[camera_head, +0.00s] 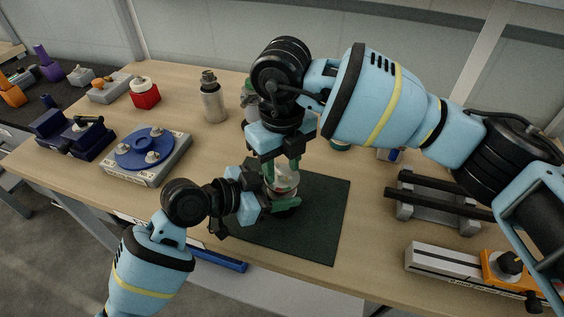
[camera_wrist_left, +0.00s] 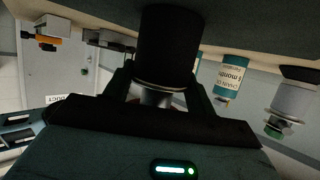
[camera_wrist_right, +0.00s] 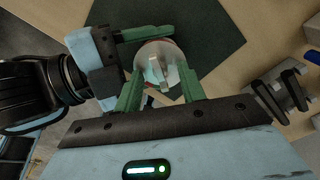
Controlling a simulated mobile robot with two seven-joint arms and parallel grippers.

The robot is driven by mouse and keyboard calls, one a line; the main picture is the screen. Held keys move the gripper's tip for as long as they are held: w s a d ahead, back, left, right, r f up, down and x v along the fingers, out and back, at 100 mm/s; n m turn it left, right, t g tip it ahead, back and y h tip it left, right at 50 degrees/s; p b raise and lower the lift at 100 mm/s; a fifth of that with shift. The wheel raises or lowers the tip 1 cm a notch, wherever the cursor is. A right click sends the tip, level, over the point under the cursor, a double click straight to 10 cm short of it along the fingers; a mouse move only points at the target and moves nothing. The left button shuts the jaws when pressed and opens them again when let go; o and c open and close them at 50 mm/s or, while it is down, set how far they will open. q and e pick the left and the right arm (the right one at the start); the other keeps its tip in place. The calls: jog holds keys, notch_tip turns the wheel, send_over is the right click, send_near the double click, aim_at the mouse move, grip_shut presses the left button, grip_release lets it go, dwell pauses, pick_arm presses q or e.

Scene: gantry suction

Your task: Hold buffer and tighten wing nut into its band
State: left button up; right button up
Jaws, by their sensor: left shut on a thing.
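The buffer (camera_head: 283,178), a small pale round body with a red patch, stands upright over a dark green mat (camera_head: 318,222) in the head view. My left gripper (camera_head: 279,204) comes in low from the left and is shut on it. The left wrist view shows its black cylindrical part (camera_wrist_left: 168,48) between the fingers. My right gripper (camera_head: 281,166) points down from above, its green fingers around the top. In the right wrist view, the wing nut (camera_wrist_right: 162,72) shows on the round top between the spread fingertips (camera_wrist_right: 160,92); contact is unclear. My right arm hides part of the table behind.
A black-railed stand (camera_head: 438,208) and a grey-orange device (camera_head: 450,264) lie to the right. The mat's front and right parts are clear.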

aim_at(283, 168)
notch_tip(283, 168, up, 12)
dwell(0.6)
jog(key=o, duration=0.5)
jog(key=shift+o, duration=0.7)
jog(key=shift+w+d+n, duration=0.1)
jog(key=shift+n, duration=0.3)
jog(key=w+d+n+g+y, duration=0.1)
jog(key=n, duration=0.5)
jog(key=w+d+n+g+y, duration=0.1)
jog(key=n, duration=0.5)
jog(key=w+d+n+y, duration=0.1)
jog(key=d+n, duration=0.1)
jog(key=n, duration=0.4)
jog(key=shift+f+g+y, duration=0.3)
jog(key=shift+f+g, duration=0.1)
